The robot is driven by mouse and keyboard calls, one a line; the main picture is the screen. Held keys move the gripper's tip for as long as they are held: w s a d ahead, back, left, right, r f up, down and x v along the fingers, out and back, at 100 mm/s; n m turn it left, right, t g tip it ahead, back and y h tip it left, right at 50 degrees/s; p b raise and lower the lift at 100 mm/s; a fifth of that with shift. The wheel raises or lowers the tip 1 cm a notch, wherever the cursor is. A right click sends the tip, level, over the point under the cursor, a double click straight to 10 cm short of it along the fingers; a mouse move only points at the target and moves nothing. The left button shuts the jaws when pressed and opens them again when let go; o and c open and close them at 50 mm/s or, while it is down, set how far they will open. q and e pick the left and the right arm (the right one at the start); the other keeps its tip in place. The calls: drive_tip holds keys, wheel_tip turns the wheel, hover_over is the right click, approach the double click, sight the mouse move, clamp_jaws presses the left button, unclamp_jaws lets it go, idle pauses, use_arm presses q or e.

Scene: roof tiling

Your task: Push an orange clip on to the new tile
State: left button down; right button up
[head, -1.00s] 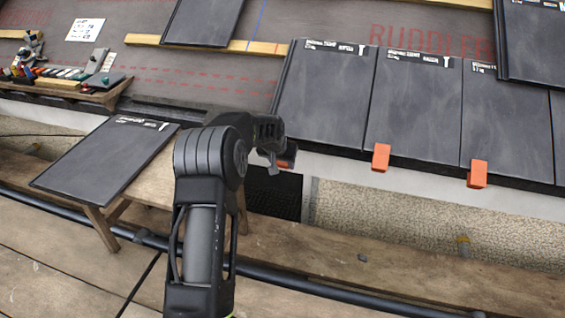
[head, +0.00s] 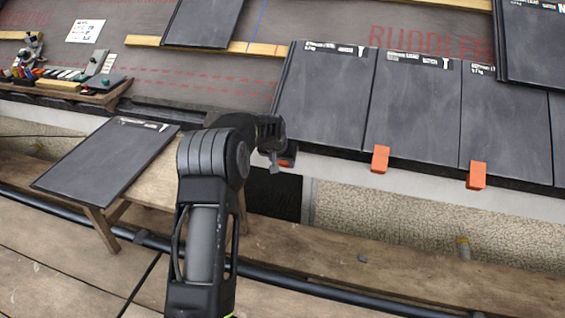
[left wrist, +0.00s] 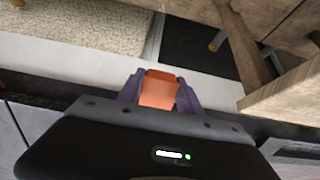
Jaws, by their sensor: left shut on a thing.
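The leftmost dark tile (head: 322,95) of the lower roof row lies flat with a white label near its top. My left gripper (head: 274,152) is at this tile's lower left corner. It is shut on an orange clip (left wrist: 158,88), which sits between the two fingers in the left wrist view. In the head view only a small bit of this held clip (head: 289,161) shows beside the gripper; I cannot tell whether it touches the tile. Two other orange clips (head: 380,159) (head: 476,175) sit along the row's lower edge. My right gripper is not in view.
A loose dark tile (head: 105,165) lies on a wooden trestle (head: 160,190) at left. A tool tray (head: 100,97) stands behind it. More tiles (head: 203,20) lie higher up on wooden battens. Scaffold boards (head: 420,270) and a dark pipe (head: 310,290) run along the front.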

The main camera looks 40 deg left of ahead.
use_arm(q)
drive_tip(key=shift+w+a+r+p, duration=0.3)
drive_tip(key=shift+w+r+p, duration=0.3)
drive_tip(key=shift+w, duration=0.2)
drive_tip(key=shift+w+a+r+p, duration=0.3)
drive_tip(key=shift+w+r+p, duration=0.25)
drive_tip(key=shift+w, duration=0.25)
idle(1.9)
drive_tip(key=c, duration=0.7)
unclamp_jaws()
drive_tip(key=shift+f, duration=0.15)
drive_tip(key=shift+s, duration=0.1)
drive_tip(key=shift+p+v, duration=1.65)
drive_tip(key=shift+v, duration=1.85)
